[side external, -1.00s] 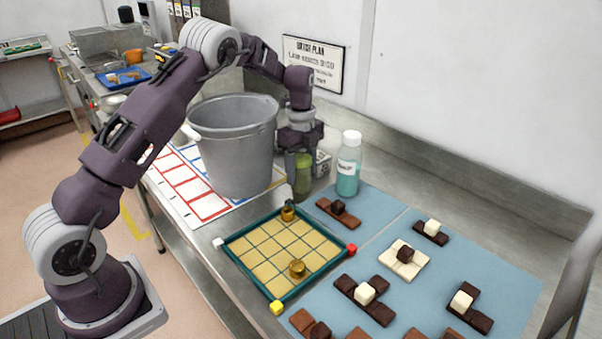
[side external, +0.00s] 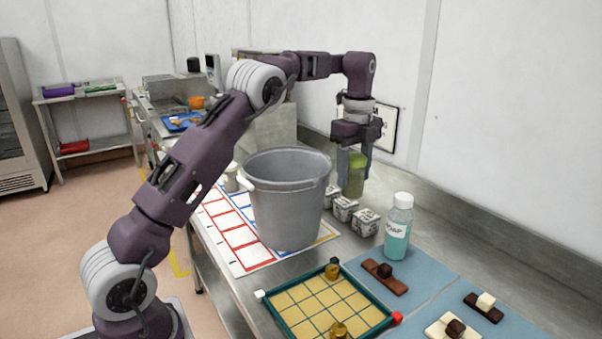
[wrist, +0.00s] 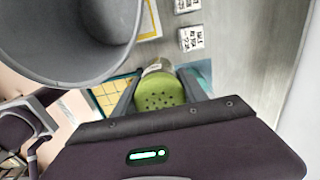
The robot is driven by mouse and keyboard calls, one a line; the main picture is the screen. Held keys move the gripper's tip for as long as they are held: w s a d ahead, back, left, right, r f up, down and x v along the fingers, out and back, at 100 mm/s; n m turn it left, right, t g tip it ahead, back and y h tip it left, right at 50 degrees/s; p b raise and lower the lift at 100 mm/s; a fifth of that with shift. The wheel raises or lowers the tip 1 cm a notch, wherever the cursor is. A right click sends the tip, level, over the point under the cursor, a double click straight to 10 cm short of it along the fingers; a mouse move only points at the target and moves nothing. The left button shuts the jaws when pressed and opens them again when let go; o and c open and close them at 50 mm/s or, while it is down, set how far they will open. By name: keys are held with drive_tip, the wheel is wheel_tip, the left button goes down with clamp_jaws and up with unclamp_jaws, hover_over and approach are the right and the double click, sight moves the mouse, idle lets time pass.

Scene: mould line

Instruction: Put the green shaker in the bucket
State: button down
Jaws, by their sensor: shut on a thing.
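My gripper (side external: 355,172) is shut on the green shaker (side external: 354,176) and holds it upright, raised above the counter behind and to the right of the bucket. In the wrist view the shaker's green top with dark holes (wrist: 160,92) shows between the fingers. The grey bucket (side external: 287,200) stands upright on the counter, partly over a white sheet with coloured boxes. In the wrist view the bucket (wrist: 75,65) is at the upper left, beside the shaker and apart from it. The bucket's bottom inside is hidden in the side view.
Several small white printed blocks (side external: 345,208) stand right of the bucket, below the shaker. A yellow gridded tray (side external: 310,308) and blue mats (side external: 418,272) with chocolate pieces lie in front. A wall runs behind the counter.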

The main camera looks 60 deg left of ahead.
sight(355, 155)
wheel_tip(355, 155, up, 4)
drive_tip(key=shift+a+f, duration=0.1)
drive_tip(key=shift+w+a+r, duration=0.15)
drive_tip(key=shift+r, duration=1.05)
drive_tip(key=shift+s+a+r, duration=0.1)
drive_tip(key=shift+s+r, duration=0.1)
drive_tip(key=shift+s, duration=0.05)
drive_tip(key=s+a+n, duration=0.9)
drive_tip(key=s+a, duration=0.1)
drive_tip(key=a, duration=0.3)
drive_tip(key=f, duration=2.1)
drive_tip(key=shift+d+f, duration=0.15)
drive_tip(key=shift+d, duration=0.1)
